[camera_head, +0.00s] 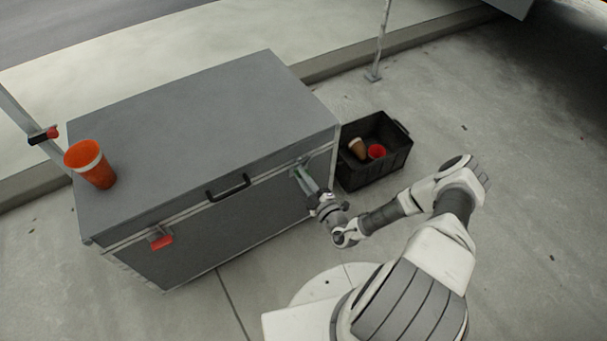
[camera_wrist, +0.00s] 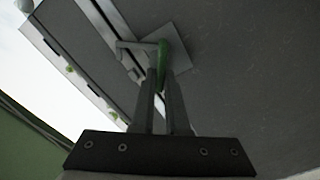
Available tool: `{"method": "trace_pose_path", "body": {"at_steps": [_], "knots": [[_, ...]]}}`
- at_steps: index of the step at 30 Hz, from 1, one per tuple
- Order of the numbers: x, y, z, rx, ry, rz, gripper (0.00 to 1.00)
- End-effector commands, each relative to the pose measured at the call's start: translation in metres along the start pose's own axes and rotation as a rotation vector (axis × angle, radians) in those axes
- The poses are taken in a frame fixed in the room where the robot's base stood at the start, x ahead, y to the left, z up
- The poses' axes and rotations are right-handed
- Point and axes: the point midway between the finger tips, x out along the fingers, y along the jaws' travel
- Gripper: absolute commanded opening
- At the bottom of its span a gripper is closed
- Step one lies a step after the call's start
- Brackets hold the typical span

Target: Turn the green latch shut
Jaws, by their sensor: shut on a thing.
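The green latch (camera_wrist: 163,58) is on a pale square plate at the seam of the grey case (camera_head: 200,110). In the wrist view the latch stands between the two fingers of my gripper (camera_wrist: 163,75), which is shut on it. In the head view my gripper (camera_head: 302,174) reaches the right end of the case's front face, just under the lid edge. The fingers hide much of the latch there, and only a little green (camera_head: 300,172) shows. A red latch (camera_head: 161,241) hangs at the left end of the same front face.
An orange cup with a white band (camera_head: 90,165) stands on the left end of the lid. A black handle (camera_head: 228,188) sits mid-front. A black crate (camera_head: 370,180) with cups is right of the case, close to my arm. A thin pole (camera_head: 380,45) stands behind.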

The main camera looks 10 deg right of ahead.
Motion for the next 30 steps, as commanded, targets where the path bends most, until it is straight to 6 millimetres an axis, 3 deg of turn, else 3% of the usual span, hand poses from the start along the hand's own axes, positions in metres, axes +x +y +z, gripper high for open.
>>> {"method": "trace_pose_path", "body": {"at_steps": [15,30], "knots": [[0.0005,-0.0052,0.0011,-0.444,-0.001,0.002,0.00],[0.0006,-0.0080,0.0033,-0.624,-0.002,0.001,0.00]]}}
